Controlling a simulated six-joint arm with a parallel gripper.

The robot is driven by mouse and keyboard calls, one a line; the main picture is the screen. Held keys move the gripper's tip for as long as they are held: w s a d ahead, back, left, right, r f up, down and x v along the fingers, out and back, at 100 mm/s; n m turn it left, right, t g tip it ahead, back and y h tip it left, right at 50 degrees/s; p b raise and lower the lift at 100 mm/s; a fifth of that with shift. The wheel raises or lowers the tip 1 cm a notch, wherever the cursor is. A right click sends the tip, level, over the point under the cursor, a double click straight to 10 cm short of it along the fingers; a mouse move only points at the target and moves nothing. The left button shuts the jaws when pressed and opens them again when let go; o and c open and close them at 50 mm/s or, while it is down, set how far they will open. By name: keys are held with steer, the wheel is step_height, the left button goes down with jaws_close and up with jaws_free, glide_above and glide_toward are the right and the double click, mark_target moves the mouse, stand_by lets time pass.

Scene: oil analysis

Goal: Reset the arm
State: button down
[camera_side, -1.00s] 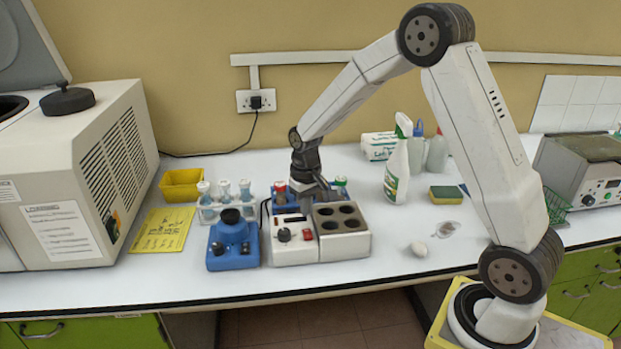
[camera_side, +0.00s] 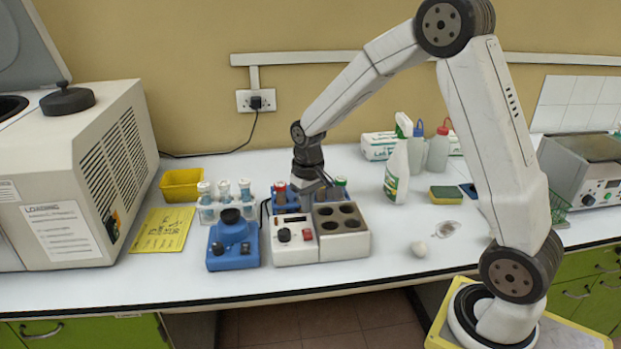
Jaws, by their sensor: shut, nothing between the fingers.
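My gripper (camera_side: 308,196) points down over the back of the heating block (camera_side: 342,247), close to a blue rack (camera_side: 285,206) behind it. The fingers look shut and hold nothing visible. The fingertips are small here, and I cannot tell how far above the rack they are. A red-capped tube (camera_side: 280,191) and a green-capped tube (camera_side: 341,185) stand in the blue rack, one on each side of my gripper. The heating block has several dark round wells, which look empty.
A blue vortex mixer (camera_side: 233,243) stands left of the block. The large centrifuge (camera_side: 95,165) fills the left.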

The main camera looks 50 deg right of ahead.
steer(key=s+a+n+t, duration=0.2)
steer(key=s+a, duration=0.6)
steer(key=s, duration=0.5)
steer(key=shift+s+n, duration=0.3)
steer(key=shift+s, duration=0.05)
stand_by(0.3)
